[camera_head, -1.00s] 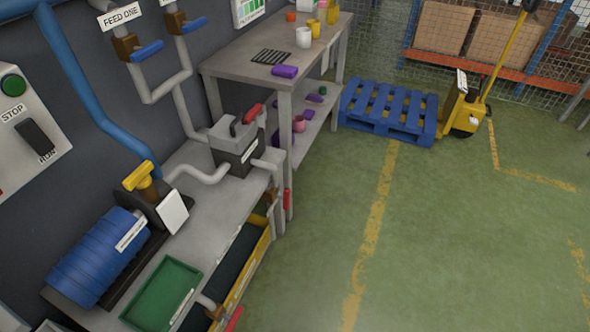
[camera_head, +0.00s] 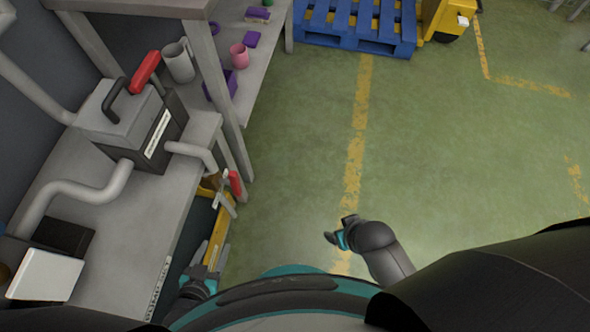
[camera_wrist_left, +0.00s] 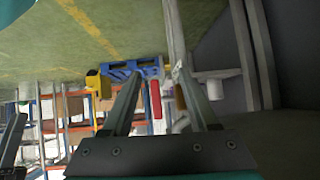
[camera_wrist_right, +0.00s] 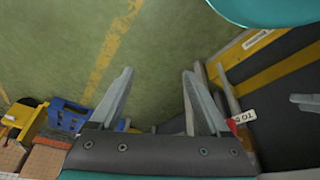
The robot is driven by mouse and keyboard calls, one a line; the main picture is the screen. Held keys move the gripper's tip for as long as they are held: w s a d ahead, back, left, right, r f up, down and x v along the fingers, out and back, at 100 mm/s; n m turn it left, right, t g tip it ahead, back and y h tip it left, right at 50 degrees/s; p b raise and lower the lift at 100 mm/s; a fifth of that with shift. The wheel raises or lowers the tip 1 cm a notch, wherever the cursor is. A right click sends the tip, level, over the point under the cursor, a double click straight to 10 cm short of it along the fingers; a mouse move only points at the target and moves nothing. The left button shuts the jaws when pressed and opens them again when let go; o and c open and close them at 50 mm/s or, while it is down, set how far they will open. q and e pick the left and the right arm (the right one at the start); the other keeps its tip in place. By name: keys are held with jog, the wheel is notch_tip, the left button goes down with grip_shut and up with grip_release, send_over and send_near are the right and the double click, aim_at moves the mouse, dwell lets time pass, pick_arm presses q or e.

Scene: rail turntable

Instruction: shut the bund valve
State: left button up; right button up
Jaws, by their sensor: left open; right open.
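A brass valve (camera_head: 209,184) with a red lever (camera_head: 235,183) sits at the far end of the yellow bund (camera_head: 218,240) below the bench. Its label is not readable here. My left gripper (camera_head: 212,246) is open over the bund, short of that valve. In the left wrist view a red bar (camera_wrist_left: 157,98), seemingly the lever, shows between the open fingers. My right gripper (camera_head: 335,238) is open over the floor, right of the bund.
The bench (camera_head: 150,250) carries a grey box (camera_head: 140,120) with a red handle and pipes. A table leg (camera_head: 226,95) stands just behind the valve. A blue pallet (camera_head: 355,25) lies farther back. The green floor (camera_head: 470,150) to the right is clear.

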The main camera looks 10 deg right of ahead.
pick_arm(q)
jog(key=w+d+t+h+b, duration=0.1)
jog(key=w+t+b, duration=0.1)
jog(key=w+b, duration=0.2)
jog(key=t+h+b, duration=0.3)
jog(key=t+b, duration=0.2)
jog(key=b, duration=0.1)
send_near(233, 182)
pick_arm(e)
jog(key=w+r+t, duration=0.2)
jog(key=w+r, duration=0.2)
jog(key=r, duration=0.5)
pick_arm(q)
jog(key=shift+m, duration=0.4)
jog(key=b+x, duration=0.2)
jog(key=x, duration=0.4)
jog(key=shift+w+d, duration=0.1)
jog(key=shift+w, duration=0.2)
jog(key=shift+w+d+b, duration=0.1)
jog(key=shift+w+b, duration=0.25)
jog(key=shift+b+x, duration=0.65)
jog(key=shift+x, duration=1.25)
jog(key=shift+b+x, duration=0.5)
jog(key=shift+x, duration=0.75)
pick_arm(e)
jog(key=w+a+r+t+y, duration=0.2)
jog(key=a+t+y, duration=0.3)
jog(key=a+t, duration=0.3)
jog(key=shift+w+a+t, duration=0.3)
jog(key=shift+w+a, duration=0.6)
